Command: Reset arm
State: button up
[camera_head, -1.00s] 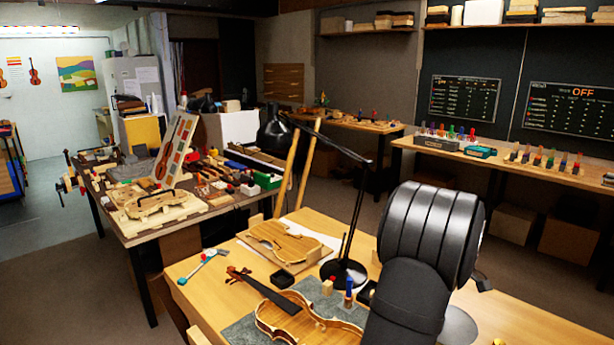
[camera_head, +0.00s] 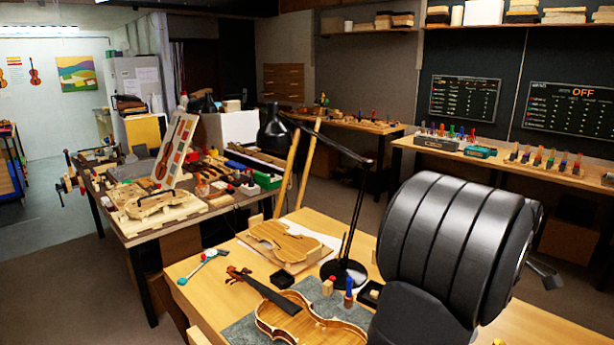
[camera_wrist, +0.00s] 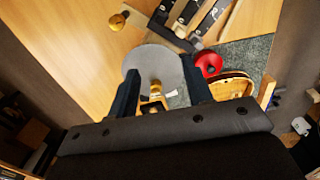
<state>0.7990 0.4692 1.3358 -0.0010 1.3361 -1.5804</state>
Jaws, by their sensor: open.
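My gripper (camera_wrist: 160,68) is open in the wrist view, its two dark fingers apart. They reach over a grey round disc (camera_wrist: 143,58) on the bench. Small yellow and dark pieces (camera_wrist: 155,103) show between the fingers, and I see nothing gripped. In the head view my black arm fills the lower right, and the gripper is mostly hidden behind it.
An unfinished violin (camera_head: 290,318) lies on a grey mat beside a black desk lamp (camera_head: 345,272). A violin plate (camera_head: 284,243) lies behind. The wrist view shows a red round thing (camera_wrist: 208,63) and a yellow knob (camera_wrist: 118,20). A cluttered bench (camera_head: 140,232) stands left.

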jog(key=w+a+f+m, duration=0.35)
jog(key=w+a, duration=0.55)
jog(key=a, duration=0.4)
jog(key=w+a+f+m, duration=0.35)
jog(key=w+a, duration=0.55)
jog(key=a, duration=0.4)
jog(key=d+m, duration=0.1)
jog(key=w+d+r+m, duration=0.1)
jog(key=d, duration=0.2)
jog(key=shift+w+d+r+m, duration=0.15)
jog(key=shift+d+r+m, duration=0.05)
jog(key=shift+d+m, duration=0.2)
